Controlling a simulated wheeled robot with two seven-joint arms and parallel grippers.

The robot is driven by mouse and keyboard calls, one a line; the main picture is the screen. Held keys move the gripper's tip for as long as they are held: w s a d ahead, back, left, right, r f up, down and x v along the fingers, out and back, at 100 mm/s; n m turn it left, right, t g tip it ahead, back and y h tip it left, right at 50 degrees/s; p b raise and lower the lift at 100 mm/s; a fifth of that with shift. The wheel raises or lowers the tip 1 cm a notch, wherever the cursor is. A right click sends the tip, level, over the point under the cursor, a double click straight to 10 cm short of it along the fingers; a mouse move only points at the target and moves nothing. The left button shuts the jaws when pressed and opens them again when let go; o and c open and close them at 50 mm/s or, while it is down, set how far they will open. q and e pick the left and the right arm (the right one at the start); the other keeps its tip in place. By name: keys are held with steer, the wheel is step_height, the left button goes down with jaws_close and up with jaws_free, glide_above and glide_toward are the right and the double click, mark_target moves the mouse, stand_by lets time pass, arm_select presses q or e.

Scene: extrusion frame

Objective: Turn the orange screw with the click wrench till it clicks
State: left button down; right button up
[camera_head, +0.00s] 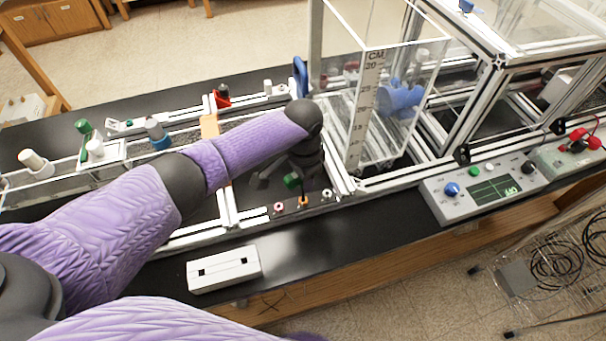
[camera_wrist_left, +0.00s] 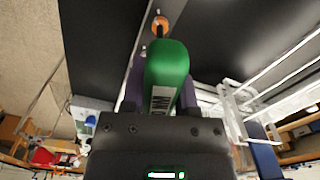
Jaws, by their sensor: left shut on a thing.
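The orange screw (camera_wrist_left: 160,22) shows just beyond the handle's far end, and as a small orange spot on the front rail in the head view (camera_head: 302,201). A small dark part lies over the screw's middle; I cannot tell whether the wrench is seated in it. My right gripper is out of view.
A clear tank (camera_head: 392,125) with a scale stands right of my left gripper. A control box (camera_head: 482,190) with a blue knob is farther right. A white slotted block (camera_head: 223,269) lies at the bench's front. The black bench top (camera_head: 330,240) between them is clear.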

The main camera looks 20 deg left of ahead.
arm_select(q)
steer(key=shift+m, duration=0.9)
steer(key=shift+m+p, duration=0.3)
steer(key=shift+m, duration=0.2)
steer(key=shift+m, duration=0.4)
steer(key=shift+f+m, duration=0.1)
steer(key=shift+m, duration=0.5)
